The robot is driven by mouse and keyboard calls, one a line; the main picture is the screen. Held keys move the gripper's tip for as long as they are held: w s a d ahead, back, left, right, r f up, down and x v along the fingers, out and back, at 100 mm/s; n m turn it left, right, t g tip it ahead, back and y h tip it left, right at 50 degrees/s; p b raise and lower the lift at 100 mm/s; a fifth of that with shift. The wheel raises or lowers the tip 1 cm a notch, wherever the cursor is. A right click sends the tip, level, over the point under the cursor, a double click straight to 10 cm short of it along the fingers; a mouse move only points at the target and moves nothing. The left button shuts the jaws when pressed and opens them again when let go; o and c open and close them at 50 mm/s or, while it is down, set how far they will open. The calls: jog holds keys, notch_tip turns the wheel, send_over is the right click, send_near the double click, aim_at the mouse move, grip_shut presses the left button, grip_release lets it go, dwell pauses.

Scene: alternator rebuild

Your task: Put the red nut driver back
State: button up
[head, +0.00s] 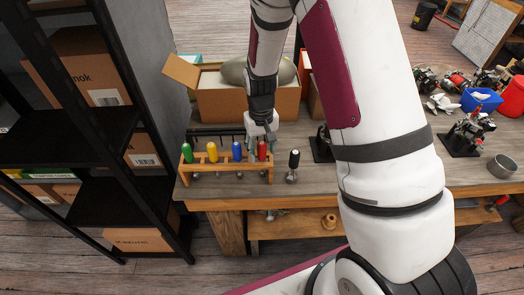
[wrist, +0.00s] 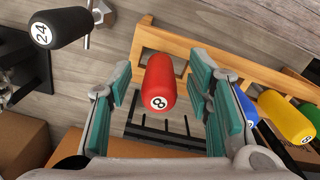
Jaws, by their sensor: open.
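The red nut driver (head: 262,150), marked 8, is upright at the right end of the wooden rack (head: 228,178). In the wrist view the red handle (wrist: 160,85) is between my gripper's two green-padded fingers, with a gap on each side. My gripper (head: 262,140) is open and pointing down over it. The rack also shows in the wrist view (wrist: 180,50), close to the handle. The red driver's shaft and its seat in the rack are hidden or too small to make out.
Green (head: 187,152), yellow (head: 212,152) and blue (head: 237,150) drivers stand in the rack to the left. A black driver (head: 294,158), marked 24, stands right of the rack. An open cardboard box (head: 225,105) is behind; a dark shelf (head: 85,150) is left.

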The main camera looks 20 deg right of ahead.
notch_tip(320, 180, up, 11)
jog(key=shift+w+f, duration=0.1)
jog(key=shift+f, duration=0.05)
jog(key=s+r+t+p, duration=0.15)
jog(key=s+r, duration=0.35)
jog(key=r, duration=0.5)
jog(key=s+r+t, duration=0.2)
jog(key=s+r, duration=0.4)
jog(key=r, duration=0.3)
jog(key=s+r+t, duration=0.2)
jog(key=s+r, duration=0.3)
jog(key=s, duration=0.8)
jog(key=shift+r, duration=0.1)
